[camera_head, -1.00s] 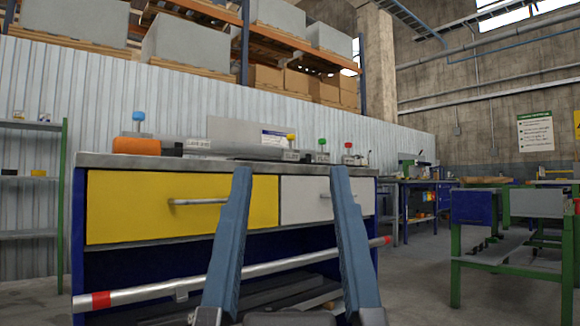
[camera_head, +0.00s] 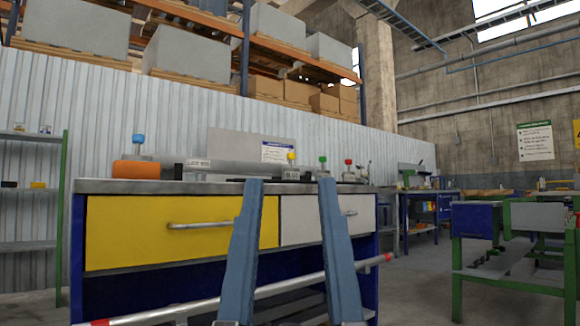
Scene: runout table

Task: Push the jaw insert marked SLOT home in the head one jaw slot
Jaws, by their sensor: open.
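My gripper (camera_head: 288,182) is open and empty, its two blue fingers pointing up in front of the runout table (camera_head: 135,187). On the tabletop are an orange block (camera_head: 135,170) with a blue knob, a labelled grey piece (camera_head: 197,164), and small parts with a yellow knob (camera_head: 291,157), a green knob (camera_head: 322,160) and a red knob (camera_head: 348,162). The labels are too small to read, so I cannot tell which part is the SLOT insert. I cannot make out the head one jaw slot.
The table front has a yellow drawer (camera_head: 150,232) and a white drawer (camera_head: 300,218) with protruding handles. A metal rail with red ends (camera_head: 285,287) crosses low in front. A green-legged bench (camera_head: 515,245) stands right, a shelf (camera_head: 30,190) left. Floor between the benches is clear.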

